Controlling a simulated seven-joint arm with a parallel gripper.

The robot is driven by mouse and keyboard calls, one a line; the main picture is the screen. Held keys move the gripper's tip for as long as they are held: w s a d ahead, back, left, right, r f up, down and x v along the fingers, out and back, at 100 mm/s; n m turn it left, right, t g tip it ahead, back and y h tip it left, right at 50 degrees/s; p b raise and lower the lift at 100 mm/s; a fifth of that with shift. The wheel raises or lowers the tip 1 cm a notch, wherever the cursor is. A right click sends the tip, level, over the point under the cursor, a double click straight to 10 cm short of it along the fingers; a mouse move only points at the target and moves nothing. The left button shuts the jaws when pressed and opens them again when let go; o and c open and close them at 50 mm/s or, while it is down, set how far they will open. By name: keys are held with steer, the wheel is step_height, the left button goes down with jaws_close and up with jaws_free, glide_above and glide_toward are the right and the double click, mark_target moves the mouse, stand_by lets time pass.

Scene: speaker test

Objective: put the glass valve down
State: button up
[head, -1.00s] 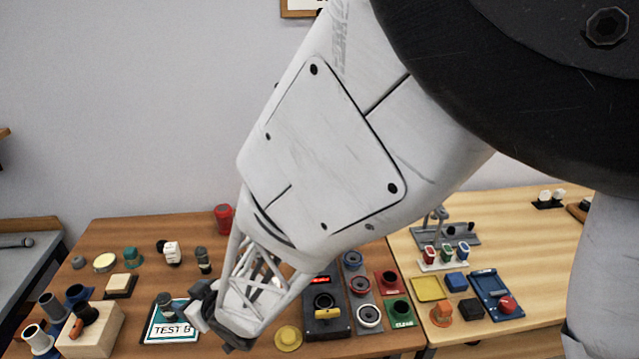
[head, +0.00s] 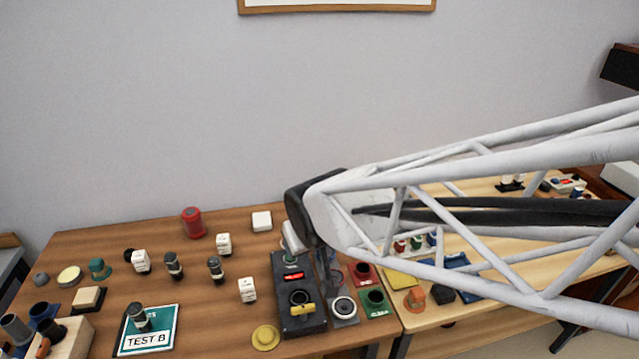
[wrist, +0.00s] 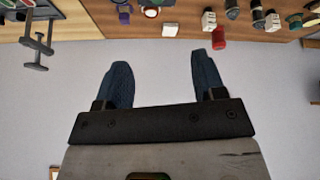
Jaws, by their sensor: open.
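Several small dark cylinders with pale bands look like glass valves. One (head: 137,316) stands upright on the TEST B card (head: 148,342). Two others, a left one (head: 173,265) and a right one (head: 215,268), stand on the brown table behind it. I cannot tell which one the task means. My gripper (wrist: 163,78) is open, with only grey wall visible between its two blue fingers. In the head view my arm reaches in from the right, and its end is above and behind the tester box (head: 305,325); the fingers cannot be made out there.
White blocks, one at the back (head: 262,221), and a red jar (head: 193,222) stand on the brown table (head: 215,318). A yellow disc (head: 265,338) lies left of the tester. Coloured sockets, including a green one (head: 376,302), lie right of it. Bare wood shows right of the card.

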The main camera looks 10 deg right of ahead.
steer(key=s+d+r+m+g, duration=0.1)
steer(key=s+d+r+g, duration=0.1)
steer(key=s, duration=0.4)
steer(key=s+d+r+m+g, duration=0.1)
steer(key=s+d+r+m, duration=0.1)
steer(key=s+d+r, duration=0.2)
steer(key=s+d, duration=0.3)
steer(key=shift+g+h, duration=0.4)
steer(key=shift+o, duration=0.5)
stand_by(0.5)
steer(key=shift+a, duration=0.1)
